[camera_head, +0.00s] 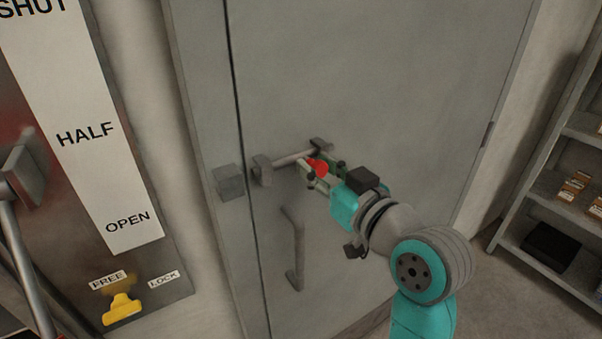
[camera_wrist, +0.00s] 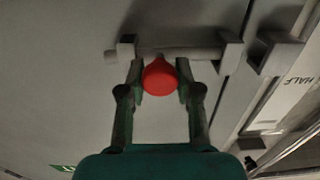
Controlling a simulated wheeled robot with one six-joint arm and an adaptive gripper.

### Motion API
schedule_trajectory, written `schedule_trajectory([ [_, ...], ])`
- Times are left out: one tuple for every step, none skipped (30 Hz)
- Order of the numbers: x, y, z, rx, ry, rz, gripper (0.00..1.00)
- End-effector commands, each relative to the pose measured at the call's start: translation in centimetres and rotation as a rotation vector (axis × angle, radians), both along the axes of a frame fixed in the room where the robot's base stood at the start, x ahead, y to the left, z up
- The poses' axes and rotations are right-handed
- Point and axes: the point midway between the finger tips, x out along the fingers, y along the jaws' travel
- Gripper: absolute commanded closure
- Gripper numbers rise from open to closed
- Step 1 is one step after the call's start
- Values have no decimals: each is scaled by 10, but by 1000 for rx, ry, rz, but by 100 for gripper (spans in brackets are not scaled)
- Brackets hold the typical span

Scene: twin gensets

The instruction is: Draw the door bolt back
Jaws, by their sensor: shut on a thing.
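The door bolt (camera_head: 292,158) is a grey rod lying across two brackets on the grey door (camera_head: 370,90). It also shows in the wrist view (camera_wrist: 190,53). Its red knob (camera_head: 318,168) sits near the right bracket (camera_head: 321,146). My gripper (camera_head: 315,174) is shut on the knob, with a finger on each side of it in the wrist view (camera_wrist: 160,80). The keeper block (camera_head: 228,182) is on the frame, left of the door seam. In the wrist view I see no rod crossing the gap between the near bracket (camera_wrist: 231,53) and the keeper (camera_wrist: 276,53).
A grey door handle (camera_head: 296,248) stands below the bolt. At left is a panel marked SHUT, HALF, OPEN (camera_head: 85,130) with a lever (camera_head: 20,240) and a yellow knob (camera_head: 122,308). Shelves (camera_head: 565,200) with small boxes stand at right.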

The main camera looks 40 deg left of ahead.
Motion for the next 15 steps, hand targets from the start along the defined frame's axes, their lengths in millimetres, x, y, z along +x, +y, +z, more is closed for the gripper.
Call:
schedule_trajectory([
  [4, -1, 1, 1, -2, -5, 100],
  [4, -2, 1, 1, -2, -5, 100],
  [4, -2, 1, 1, -2, -5, 100],
  [4, -2, 1, 1, -2, -6, 100],
  [4, -2, 1, 2, -2, -6, 100],
  [4, -2, 1, 2, -2, -7, 100],
  [5, -2, 1, 2, -2, -7, 100],
  [5, -2, 1, 2, -2, -8, 100],
  [5, -2, 1, 2, -3, -9, 64],
  [5, -2, 1, 2, -3, -9, 57],
  [5, -2, 1, 2, -3, -9, 49],
  [5, -2, 1, 2, -3, -9, 42],
  [5, -2, 1, 2, -3, -8, 42],
  [5, -2, 1, 2, -2, -8, 42],
  [4, -2, 1, 1, -2, -7, 42],
])
